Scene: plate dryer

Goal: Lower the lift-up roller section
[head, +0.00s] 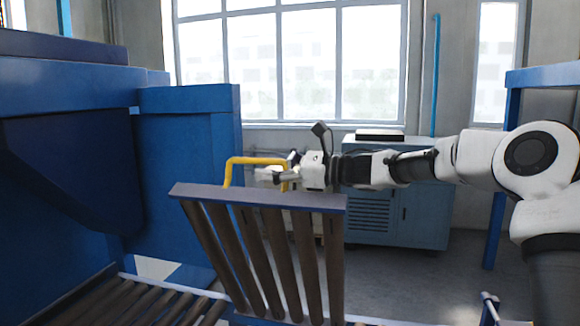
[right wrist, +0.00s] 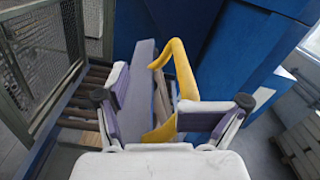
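The lift-up roller section (head: 262,197) stands raised and tilted in the head view, its dark rollers hanging below a grey-blue end bar. A yellow handle (head: 228,172) rises from that bar. My right gripper (head: 274,174) is at the handle's right end. In the right wrist view, my right gripper (right wrist: 160,100) is open, and the yellow handle (right wrist: 180,68) passes between its spread fingers, closer to the right finger. Contact with the handle cannot be told. The grey bar (right wrist: 138,80) of the section shows by the left finger. My left gripper is not in view.
A blue machine housing (head: 185,145) fills the left side. A fixed roller conveyor (head: 150,305) lies at the bottom left. A blue-grey cabinet (head: 420,215) stands behind my right arm. A blue frame post (head: 497,215) is at the right. A mesh fence (right wrist: 40,55) shows in the right wrist view.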

